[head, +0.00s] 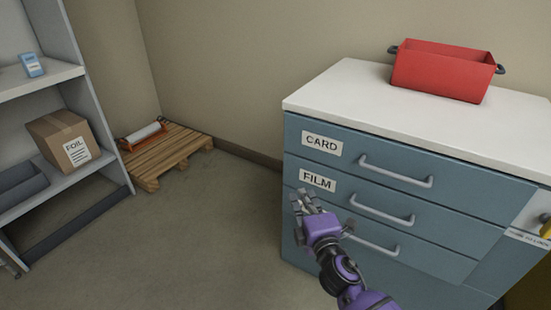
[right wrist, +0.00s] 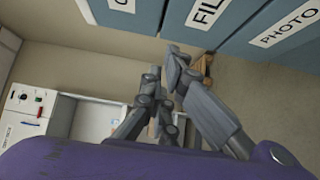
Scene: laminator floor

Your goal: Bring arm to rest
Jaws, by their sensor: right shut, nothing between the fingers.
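My right gripper (head: 304,199) is at the end of the purple arm, in front of the blue drawer cabinet (head: 420,207) near its left edge. Its fingers are shut with nothing held between them. The fingers also show in the right wrist view (right wrist: 165,70), with the cabinet's labelled drawer fronts above them. The drawers marked CARD (head: 322,145) and FILM (head: 317,180) look shut. The gripper covers the lower drawer's label in the head view; the right wrist view shows a PHOTO label (right wrist: 290,27). My left gripper is not in view.
A red bin (head: 443,72) stands on the white cabinet top (head: 345,85). Drawer handles (head: 396,173) stick out near the gripper. A wooden pallet (head: 170,155) bears a roll. At left, a shelf (head: 45,80) holds a FOIL box (head: 62,139). The floor (head: 200,230) between is clear.

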